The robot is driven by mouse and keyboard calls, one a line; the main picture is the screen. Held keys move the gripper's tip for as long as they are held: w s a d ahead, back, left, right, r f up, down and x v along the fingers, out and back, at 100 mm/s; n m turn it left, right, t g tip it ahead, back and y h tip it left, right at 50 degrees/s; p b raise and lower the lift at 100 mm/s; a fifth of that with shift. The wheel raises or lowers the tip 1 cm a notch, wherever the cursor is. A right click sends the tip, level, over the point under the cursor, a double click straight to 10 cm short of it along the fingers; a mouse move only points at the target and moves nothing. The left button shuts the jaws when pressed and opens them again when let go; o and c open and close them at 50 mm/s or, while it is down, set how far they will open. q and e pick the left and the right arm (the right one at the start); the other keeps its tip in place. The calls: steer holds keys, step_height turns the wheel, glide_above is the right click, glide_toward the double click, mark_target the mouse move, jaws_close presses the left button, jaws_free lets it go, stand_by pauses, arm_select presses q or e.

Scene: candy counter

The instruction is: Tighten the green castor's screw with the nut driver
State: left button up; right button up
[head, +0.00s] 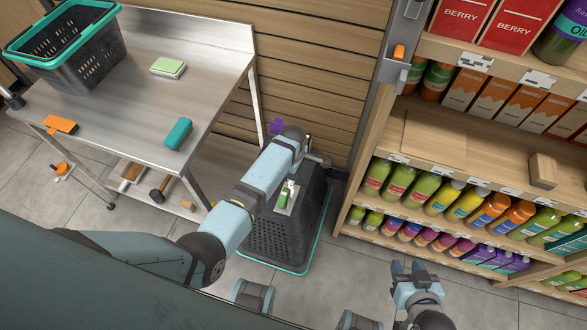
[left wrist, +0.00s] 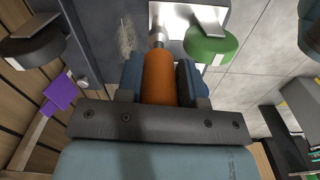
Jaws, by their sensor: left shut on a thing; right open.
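The green castor (head: 284,199) sits on a metal plate on the upturned dark basket (head: 301,236). In the left wrist view the green castor (left wrist: 211,45) is at the top, right of the driver. My left gripper (head: 314,160) is above the basket's far part. It is shut on the orange-handled nut driver (left wrist: 158,78), whose metal tip points at the bright plate beside the green castor. Whether the tip sits on the screw, which is hidden, I cannot tell. My right gripper (head: 408,270) is open and empty, low in front of the shelves.
A purple castor (head: 277,126) shows beyond my left arm; a dark castor (left wrist: 32,42) is at the wrist view's left. A steel table (head: 120,85) with a teal-rimmed basket (head: 75,50) stands left. Bottle-filled shelves (head: 440,150) stand right.

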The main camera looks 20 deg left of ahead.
arm_select(q)
steer(key=shift+m, duration=0.3)
steer(key=shift+m, duration=0.5)
steer(key=shift+s+m, duration=0.1)
steer(key=shift+m, duration=0.4)
steer(key=shift+m, duration=0.6)
steer(key=shift+m, duration=0.3)
steer(key=shift+a, duration=0.1)
steer(key=shift+m, duration=0.5)
